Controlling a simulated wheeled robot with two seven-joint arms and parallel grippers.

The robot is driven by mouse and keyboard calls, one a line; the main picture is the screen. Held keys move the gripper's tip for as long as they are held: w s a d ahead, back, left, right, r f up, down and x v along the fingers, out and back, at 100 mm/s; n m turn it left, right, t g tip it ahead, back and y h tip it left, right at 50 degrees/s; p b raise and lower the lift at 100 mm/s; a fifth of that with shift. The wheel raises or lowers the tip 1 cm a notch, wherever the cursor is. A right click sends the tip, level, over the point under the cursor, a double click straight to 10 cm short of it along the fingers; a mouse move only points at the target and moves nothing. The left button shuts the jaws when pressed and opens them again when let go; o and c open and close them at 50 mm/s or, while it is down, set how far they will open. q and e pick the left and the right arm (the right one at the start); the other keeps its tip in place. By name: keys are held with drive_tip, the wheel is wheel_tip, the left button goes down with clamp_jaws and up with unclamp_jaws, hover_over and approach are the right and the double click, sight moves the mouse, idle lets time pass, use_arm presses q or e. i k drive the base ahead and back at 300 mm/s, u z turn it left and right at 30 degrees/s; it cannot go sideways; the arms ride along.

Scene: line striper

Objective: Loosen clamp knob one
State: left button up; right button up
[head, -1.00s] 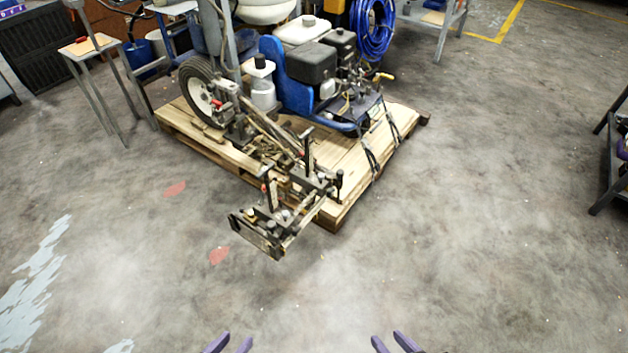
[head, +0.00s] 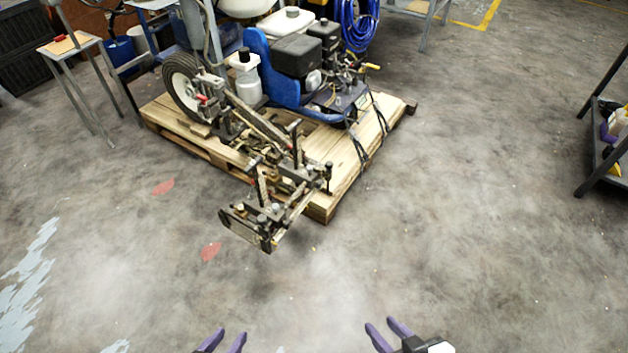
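The line striper (head: 292,60) stands on a wooden pallet (head: 345,165) in the upper middle of the head view. Its front arm reaches out past the pallet's near edge and ends in a dark clamp assembly (head: 262,225) with upright posts and small knobs. Which of these is clamp knob one I cannot tell. My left gripper (head: 222,341) is at the bottom edge, its two purple fingers apart and empty. My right gripper (head: 386,328) is at the bottom, right of it, fingers also apart and empty. Both are well short of the clamp assembly.
Concrete floor with red patches (head: 163,187) and white paint marks lies clear around the pallet. A small metal table (head: 70,43) stands at upper left. A dark shelf rack (head: 600,150) with bottles is at the right edge. A blue hose coil (head: 358,22) hangs behind the striper.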

sight(320, 183)
drive_tip(key=z, duration=0.8)
drive_tip(key=k, duration=0.2)
drive_tip(key=u, duration=1.65)
drive_tip(key=i, duration=0.9)
drive_tip(key=z, duration=0.5)
drive_tip(key=i, duration=0.45)
drive_tip(key=z, duration=0.35)
